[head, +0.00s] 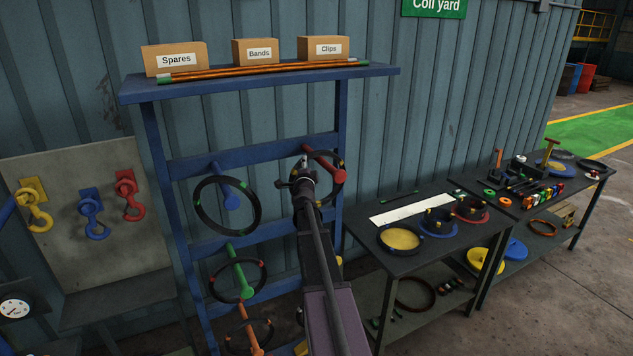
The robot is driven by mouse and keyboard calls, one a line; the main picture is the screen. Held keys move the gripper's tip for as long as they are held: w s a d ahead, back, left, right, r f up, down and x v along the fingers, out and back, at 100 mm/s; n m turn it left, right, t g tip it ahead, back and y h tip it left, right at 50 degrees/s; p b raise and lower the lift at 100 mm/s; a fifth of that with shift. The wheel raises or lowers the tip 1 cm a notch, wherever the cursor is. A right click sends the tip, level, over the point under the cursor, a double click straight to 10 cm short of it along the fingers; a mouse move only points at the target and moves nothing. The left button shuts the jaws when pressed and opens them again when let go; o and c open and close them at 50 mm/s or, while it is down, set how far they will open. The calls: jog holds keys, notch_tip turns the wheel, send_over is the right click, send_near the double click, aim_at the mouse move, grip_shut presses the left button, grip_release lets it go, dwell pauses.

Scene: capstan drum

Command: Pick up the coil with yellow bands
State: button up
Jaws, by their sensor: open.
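The coil with yellow bands (342,180) is a black ring hanging on a red peg (325,167) at the right of the blue rack. My gripper (303,172) is in front of its left part and hides some of it. The fingers are small and dark here. They are open, and I cannot tell whether they touch the ring. My arm comes up from the bottom of the head view and covers part of the rack below.
A coil with green bands (198,205) hangs on a blue peg, and one with red bands (212,287) on a green peg. Another coil hangs on an orange peg (249,329). Boxes stand on the rack's top shelf (270,82). A dark table (440,250) with dishes stands right.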

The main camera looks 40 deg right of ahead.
jog(key=shift+p+x, duration=0.35)
jog(key=shift+x, duration=2.25)
jog(key=shift+w+a, duration=0.1)
jog(key=shift+r, duration=0.1)
grip_shut()
